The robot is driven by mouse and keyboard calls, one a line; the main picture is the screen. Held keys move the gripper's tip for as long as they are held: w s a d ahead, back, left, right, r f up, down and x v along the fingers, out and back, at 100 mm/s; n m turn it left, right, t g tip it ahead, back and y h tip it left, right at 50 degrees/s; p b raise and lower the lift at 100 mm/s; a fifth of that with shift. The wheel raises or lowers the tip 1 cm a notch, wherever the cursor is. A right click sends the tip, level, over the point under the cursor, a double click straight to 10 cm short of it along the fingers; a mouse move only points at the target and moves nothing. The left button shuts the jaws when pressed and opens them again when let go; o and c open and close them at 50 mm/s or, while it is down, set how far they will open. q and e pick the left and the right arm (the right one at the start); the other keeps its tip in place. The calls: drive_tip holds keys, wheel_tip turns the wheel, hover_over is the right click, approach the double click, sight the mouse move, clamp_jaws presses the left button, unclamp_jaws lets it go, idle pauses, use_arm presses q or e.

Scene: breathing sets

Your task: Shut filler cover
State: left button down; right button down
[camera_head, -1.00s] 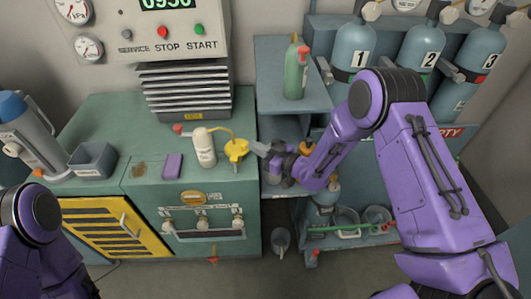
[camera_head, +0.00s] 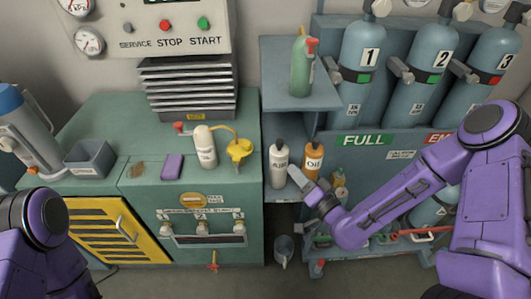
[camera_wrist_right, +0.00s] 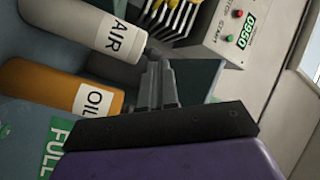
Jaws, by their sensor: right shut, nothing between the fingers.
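A yellow filler part (camera_head: 239,151) sits on the right end of the green cabinet top, beside a small white cylinder (camera_head: 205,146). A yellow tube arches between them. I cannot tell for sure which piece is the filler cover, or whether it is open or shut. My right gripper (camera_head: 295,174) is shut and empty, to the right of and below the yellow part, clear of it and close in front of two bottles. Its fingers also show in the right wrist view (camera_wrist_right: 160,75). My left arm is at the lower left; its gripper is out of view.
A white AIR bottle (camera_head: 278,165) and an orange OIL bottle (camera_head: 313,160) stand on the shelf by my right gripper. A green bottle (camera_head: 300,66) stands on the upper shelf. Numbered cylinders (camera_head: 361,60) stand at the right. A purple block (camera_head: 172,167) lies on the cabinet.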

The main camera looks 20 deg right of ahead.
drive_tip(key=s+a+r+m+h, duration=0.2)
drive_tip(key=a+m, duration=0.2)
drive_tip(key=m, duration=0.4)
drive_tip(key=shift+m+g, duration=0.3)
drive_tip(key=shift+m, duration=0.1)
drive_tip(key=w+a+b, duration=0.1)
drive_tip(key=w+b, duration=0.1)
drive_tip(key=w, duration=0.2)
drive_tip(key=w+a+b, duration=0.1)
drive_tip(key=w+b, duration=0.1)
drive_tip(key=w, duration=0.2)
drive_tip(key=w+a+b, duration=0.1)
drive_tip(key=w+b, duration=0.1)
drive_tip(key=w, duration=0.1)
drive_tip(key=shift+w+a+f, duration=0.1)
drive_tip(key=shift+w+f, duration=0.3)
drive_tip(key=shift+w+a, duration=0.3)
drive_tip(key=shift+a, duration=0.15)
drive_tip(key=shift+f, duration=0.1)
